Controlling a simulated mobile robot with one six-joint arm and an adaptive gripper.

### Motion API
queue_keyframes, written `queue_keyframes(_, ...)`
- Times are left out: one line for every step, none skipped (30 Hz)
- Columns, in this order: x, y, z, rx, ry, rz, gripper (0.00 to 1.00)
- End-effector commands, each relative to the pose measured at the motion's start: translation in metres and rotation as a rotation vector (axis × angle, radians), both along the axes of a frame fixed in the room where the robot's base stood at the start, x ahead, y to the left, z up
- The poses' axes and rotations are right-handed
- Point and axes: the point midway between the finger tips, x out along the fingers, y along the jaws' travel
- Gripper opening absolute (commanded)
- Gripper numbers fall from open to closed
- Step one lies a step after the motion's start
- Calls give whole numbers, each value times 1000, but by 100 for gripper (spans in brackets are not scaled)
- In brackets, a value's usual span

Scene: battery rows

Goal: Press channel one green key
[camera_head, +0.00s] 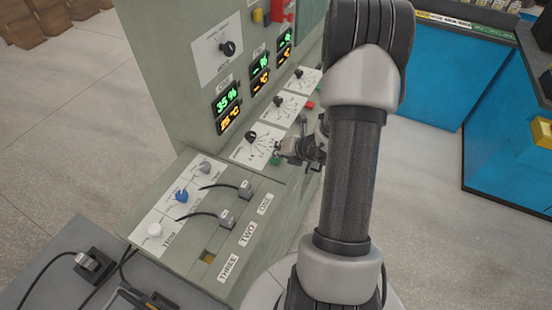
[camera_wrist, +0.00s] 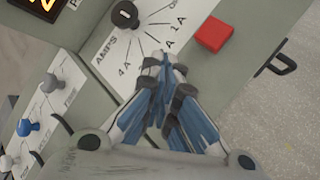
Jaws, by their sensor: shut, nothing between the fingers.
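The green key (camera_head: 275,160) shows in the head view as a small green patch at the lower right of the nearest dial panel (camera_head: 250,158). My gripper (camera_head: 281,150) is right at it and partly covers it; I cannot tell whether they touch. In the wrist view my gripper (camera_wrist: 162,62) has its fingers together and empty, pointing at the panel just below the AMPS dial scale. The green key is not visible there, perhaps hidden behind the fingers. A red key (camera_wrist: 214,33) sits to the right of the fingertips. A channel number beside the dial is not readable.
A black dial knob (camera_wrist: 124,14) is above left of my fingertips, and a black handle (camera_wrist: 275,65) is at the right. Below the dial panel, a sloped shelf holds plugs (camera_head: 226,217) with black cables and white, blue (camera_head: 181,195) and grey knobs. Open floor lies right.

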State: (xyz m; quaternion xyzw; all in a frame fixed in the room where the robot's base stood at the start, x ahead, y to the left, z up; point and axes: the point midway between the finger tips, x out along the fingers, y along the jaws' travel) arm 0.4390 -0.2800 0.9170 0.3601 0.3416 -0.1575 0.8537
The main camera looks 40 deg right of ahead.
Motion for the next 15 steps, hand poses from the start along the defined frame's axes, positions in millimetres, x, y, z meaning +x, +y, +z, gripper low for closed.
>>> queue_keyframes(0, 0, -1, 0, 0, 0, 0)
queue_keyframes(0, 0, -2, 0, 0, 0, 0)
queue_keyframes(0, 0, -2, 0, 0, 0, 0)
queue_keyframes(0, 0, -2, 0, 0, 0, 0)
queue_keyframes(0, 0, -3, 0, 0, 0, 0)
queue_keyframes(0, 0, -3, 0, 0, 0, 0)
queue_keyframes(0, 0, -4, 0, 0, 0, 0)
queue_keyframes(0, 0, -4, 0, 0, 0, 0)
queue_keyframes(0, 0, -4, 0, 0, 0, 0)
queue_keyframes(0, 0, -5, 0, 0, 0, 0)
queue_keyframes(0, 0, -5, 0, 0, 0, 0)
queue_keyframes(0, 0, -6, 0, 0, 0, 0)
queue_keyframes(0, 0, -6, 0, 0, 0, 0)
queue_keyframes(0, 0, -6, 0, 0, 0, 0)
queue_keyframes(0, 0, -7, 0, 0, 0, 0)
